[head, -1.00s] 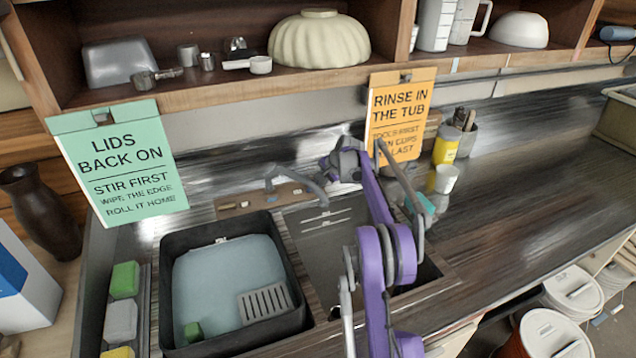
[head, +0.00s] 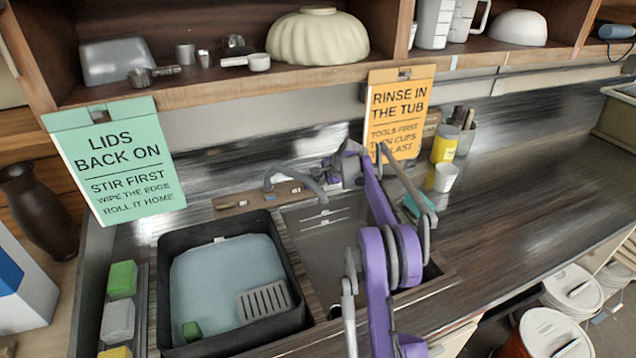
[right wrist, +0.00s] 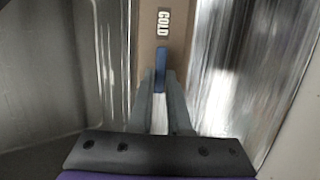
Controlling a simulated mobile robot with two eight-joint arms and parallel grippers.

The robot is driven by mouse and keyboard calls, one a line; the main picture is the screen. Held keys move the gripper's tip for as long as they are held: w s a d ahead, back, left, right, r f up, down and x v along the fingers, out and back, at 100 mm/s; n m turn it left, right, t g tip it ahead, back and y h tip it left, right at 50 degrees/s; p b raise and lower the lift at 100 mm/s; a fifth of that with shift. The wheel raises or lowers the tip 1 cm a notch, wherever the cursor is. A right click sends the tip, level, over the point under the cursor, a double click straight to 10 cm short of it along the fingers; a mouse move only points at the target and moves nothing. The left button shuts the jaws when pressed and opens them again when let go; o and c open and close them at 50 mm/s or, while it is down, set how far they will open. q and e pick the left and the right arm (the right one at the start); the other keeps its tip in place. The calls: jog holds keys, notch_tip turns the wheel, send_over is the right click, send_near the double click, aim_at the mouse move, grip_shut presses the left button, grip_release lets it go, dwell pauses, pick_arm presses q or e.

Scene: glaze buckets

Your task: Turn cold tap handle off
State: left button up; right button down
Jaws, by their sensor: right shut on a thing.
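The cold tap handle (right wrist: 160,62) is a narrow blue lever below a white COLD label (right wrist: 163,22) on a brown board in the right wrist view. My right gripper (right wrist: 160,84) is shut on this lever, one finger on each side. The lever lies roughly in line with the board there. In the head view my right gripper (head: 332,172) is at the right end of the tap board (head: 232,201) and hides the handle. The grey curved spout (head: 300,176) is just left of it. My left gripper is not in view.
A black tub (head: 160,290) holds pale water, a grey grate and a green block. The sink (head: 325,240) is right of it. An orange sign (head: 397,118) hangs behind my right arm.

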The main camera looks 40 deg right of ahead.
jog(key=c, duration=0.9)
grip_release()
jog(key=shift+o, duration=0.2)
jog(key=v, duration=1.1)
jog(key=shift+b, duration=0.35)
jog(key=shift+f, duration=0.1)
